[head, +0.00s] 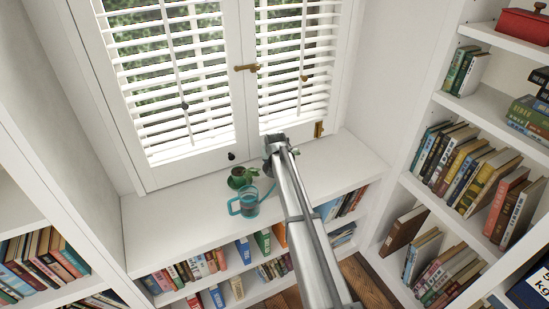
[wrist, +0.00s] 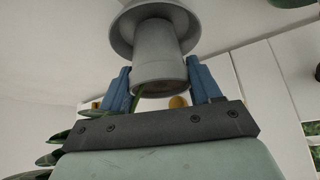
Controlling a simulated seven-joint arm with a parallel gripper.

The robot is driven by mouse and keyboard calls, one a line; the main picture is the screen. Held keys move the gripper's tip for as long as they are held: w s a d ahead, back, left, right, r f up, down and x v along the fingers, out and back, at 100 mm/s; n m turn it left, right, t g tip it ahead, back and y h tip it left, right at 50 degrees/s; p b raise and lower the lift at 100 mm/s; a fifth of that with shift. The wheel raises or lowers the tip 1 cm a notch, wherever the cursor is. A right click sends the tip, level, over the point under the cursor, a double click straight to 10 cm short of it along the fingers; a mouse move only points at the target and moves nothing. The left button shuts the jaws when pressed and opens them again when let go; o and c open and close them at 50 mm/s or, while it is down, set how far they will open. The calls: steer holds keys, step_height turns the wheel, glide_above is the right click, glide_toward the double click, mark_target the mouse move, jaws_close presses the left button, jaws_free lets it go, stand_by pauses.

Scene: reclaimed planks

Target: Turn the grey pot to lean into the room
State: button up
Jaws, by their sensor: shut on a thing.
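In the wrist view the grey pot (wrist: 158,42) stands between the two blue fingers of my gripper (wrist: 160,72), which are shut on its sides. It appears upside down in this view, with a wide grey flange at the top and its rim at the bottom. A green stem shows beside the rim, and several leaves (wrist: 60,137) show at lower left. In the head view my silver arm reaches to the window sill (head: 165,233). The pot and my gripper's fingers cannot be made out there, so I cannot tell which way the plant leans.
Bookshelves (head: 428,190) stand at right and left. The sill's left part is clear.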

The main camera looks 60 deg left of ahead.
steer(key=o, duration=1.5)
steer(key=shift+c, duration=0.2)
steer(key=v, duration=1.4)
